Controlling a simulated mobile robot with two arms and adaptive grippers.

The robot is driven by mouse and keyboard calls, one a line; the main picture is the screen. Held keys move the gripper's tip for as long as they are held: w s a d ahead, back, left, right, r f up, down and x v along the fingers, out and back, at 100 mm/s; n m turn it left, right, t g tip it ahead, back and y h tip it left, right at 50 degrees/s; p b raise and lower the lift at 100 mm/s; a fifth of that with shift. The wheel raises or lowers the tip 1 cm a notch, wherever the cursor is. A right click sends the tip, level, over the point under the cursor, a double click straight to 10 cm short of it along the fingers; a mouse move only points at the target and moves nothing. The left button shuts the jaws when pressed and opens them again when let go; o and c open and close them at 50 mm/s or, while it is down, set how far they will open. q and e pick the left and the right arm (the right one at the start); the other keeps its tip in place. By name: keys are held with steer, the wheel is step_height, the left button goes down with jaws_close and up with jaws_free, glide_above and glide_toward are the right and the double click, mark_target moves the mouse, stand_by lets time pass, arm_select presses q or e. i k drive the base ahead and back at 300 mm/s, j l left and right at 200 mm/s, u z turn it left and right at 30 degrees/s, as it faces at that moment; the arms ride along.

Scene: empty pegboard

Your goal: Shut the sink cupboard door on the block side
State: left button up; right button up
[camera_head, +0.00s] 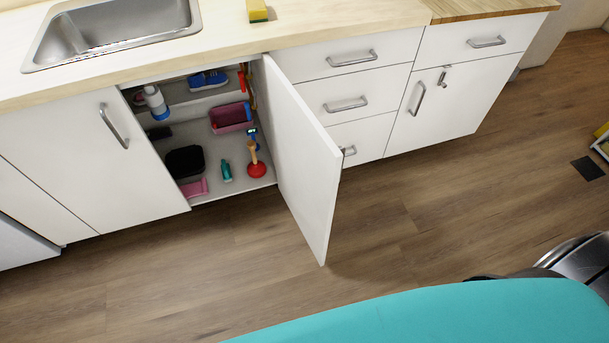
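The sink cupboard door (303,160) on the right side, beside the drawers, stands wide open and swings out over the floor. The left cupboard door (70,155) is shut and has a grey bar handle. Part of the worktop at the right has a wooden butcher-block surface (480,8). Neither of my grippers is in view.
Inside the cupboard are a red plunger (257,170), a black container (185,162), a pink tub (231,117) and bottles. A sink (110,27) and a yellow sponge (257,11) are above. A turquoise surface (430,318) fills the bottom right. Wooden floor in front is clear.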

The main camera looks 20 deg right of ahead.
mark_target(310, 162)
steer(key=l+u, duration=0.4)
steer(key=l, duration=0.45)
steer(key=l+u, duration=0.4)
steer(key=l, duration=0.45)
